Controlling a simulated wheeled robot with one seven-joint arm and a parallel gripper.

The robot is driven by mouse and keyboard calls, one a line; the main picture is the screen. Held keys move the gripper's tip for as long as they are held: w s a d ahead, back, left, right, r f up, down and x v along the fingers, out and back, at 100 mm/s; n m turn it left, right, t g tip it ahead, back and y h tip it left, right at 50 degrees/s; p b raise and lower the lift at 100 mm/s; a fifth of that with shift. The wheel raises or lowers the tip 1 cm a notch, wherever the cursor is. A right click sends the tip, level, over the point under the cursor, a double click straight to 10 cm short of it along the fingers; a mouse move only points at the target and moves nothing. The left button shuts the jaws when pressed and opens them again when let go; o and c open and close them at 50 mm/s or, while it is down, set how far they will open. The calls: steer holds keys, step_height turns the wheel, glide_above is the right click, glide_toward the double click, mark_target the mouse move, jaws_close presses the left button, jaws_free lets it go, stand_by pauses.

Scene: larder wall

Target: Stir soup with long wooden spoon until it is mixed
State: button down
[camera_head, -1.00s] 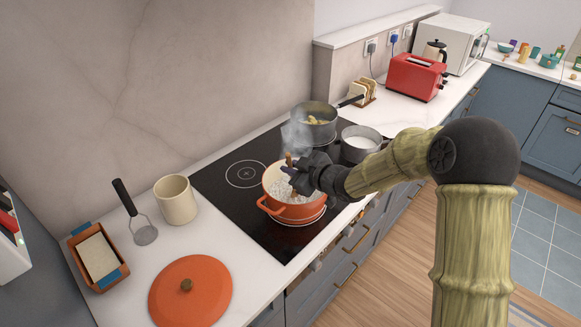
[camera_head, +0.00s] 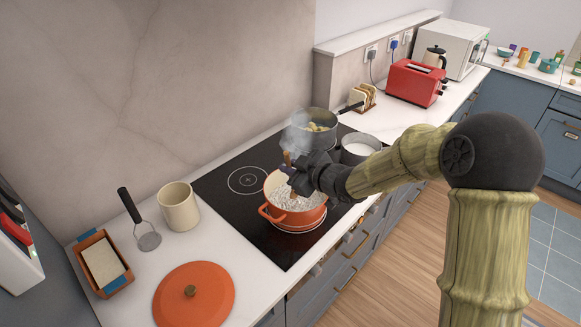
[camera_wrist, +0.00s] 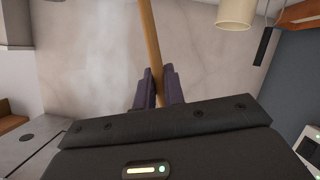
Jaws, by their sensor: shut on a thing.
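An orange pot (camera_head: 300,219) stands on the black hob, with bubbling, whitish, glassy-looking contents (camera_head: 290,196) and steam above it. My gripper (camera_head: 293,172) is over the pot's far right rim. It is shut on the wooden spoon; a short piece of the handle (camera_head: 287,158) shows above the jaws. In the wrist view the spoon handle (camera_wrist: 149,38) runs between the two dark fingers (camera_wrist: 158,88). The spoon's lower end is hidden by my gripper and the pot's contents.
A red toaster (camera_head: 413,84) stands farther back.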

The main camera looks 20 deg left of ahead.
mark_target(288, 161)
steer(key=shift+s+d+r+p, duration=0.1)
steer(key=shift+s+r+p, duration=0.3)
steer(key=shift+r, duration=0.4)
steer(key=shift+s+r+p, duration=0.25)
steer(key=shift+r+p, duration=0.25)
steer(key=shift+r, duration=0.35)
steer(key=shift+s+d+r+p, duration=0.1)
steer(key=shift+s+r+p, duration=0.3)
steer(key=shift+r, duration=0.4)
step_height(288, 161, up, 5)
steer(key=p, duration=0.4)
steer(key=shift+w, duration=0.1)
steer(key=shift+a, duration=0.1)
